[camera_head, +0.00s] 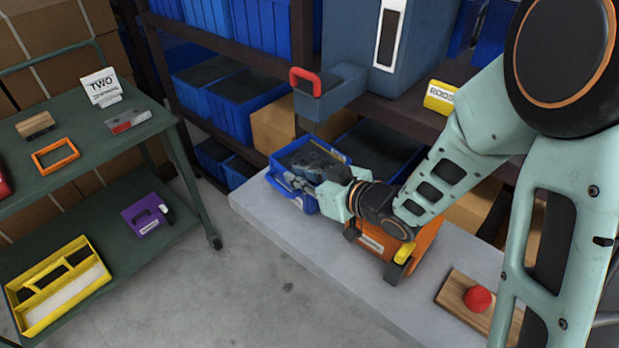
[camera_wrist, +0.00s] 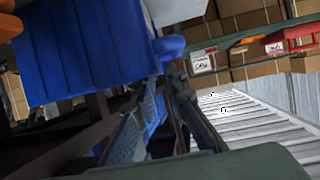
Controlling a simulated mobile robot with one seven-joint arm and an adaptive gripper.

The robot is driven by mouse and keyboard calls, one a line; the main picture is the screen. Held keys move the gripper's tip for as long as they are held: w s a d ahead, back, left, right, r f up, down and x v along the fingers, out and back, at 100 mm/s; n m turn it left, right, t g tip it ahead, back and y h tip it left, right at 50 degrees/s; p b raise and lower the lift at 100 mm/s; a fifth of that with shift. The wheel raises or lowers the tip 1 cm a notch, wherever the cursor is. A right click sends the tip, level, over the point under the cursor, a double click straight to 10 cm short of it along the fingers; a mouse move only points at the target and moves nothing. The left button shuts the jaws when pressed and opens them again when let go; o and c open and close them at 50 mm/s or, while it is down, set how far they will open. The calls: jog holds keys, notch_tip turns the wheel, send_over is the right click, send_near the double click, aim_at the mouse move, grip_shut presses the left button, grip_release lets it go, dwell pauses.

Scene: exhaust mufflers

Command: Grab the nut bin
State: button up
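A blue open bin (camera_head: 309,204) holding dark grey pieces stands at the left end of the grey bench top; I take it to be the nut bin. Its blue wall (camera_wrist: 85,50) fills the upper left of the wrist view. My gripper (camera_head: 297,183) is at the bin's front side, by its blue handle. In the wrist view my gripper's fingers (camera_wrist: 166,92) come near each other, with blue bin material showing between and behind them. Whether they are closed firmly on the handle is not clear.
An orange box (camera_head: 369,243) sits right beside the bin under my arm. A wooden board with a red ball (camera_head: 477,299) lies further right. A shelf with blue bins (camera_head: 243,99) stands behind. A green cart (camera_head: 85,137) is at left, with open floor between.

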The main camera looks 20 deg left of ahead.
jog(key=x, duration=0.4)
jog(key=shift+w, duration=0.1)
jog(key=shift+c, duration=0.6)
grip_shut()
jog(key=shift+r, duration=0.15)
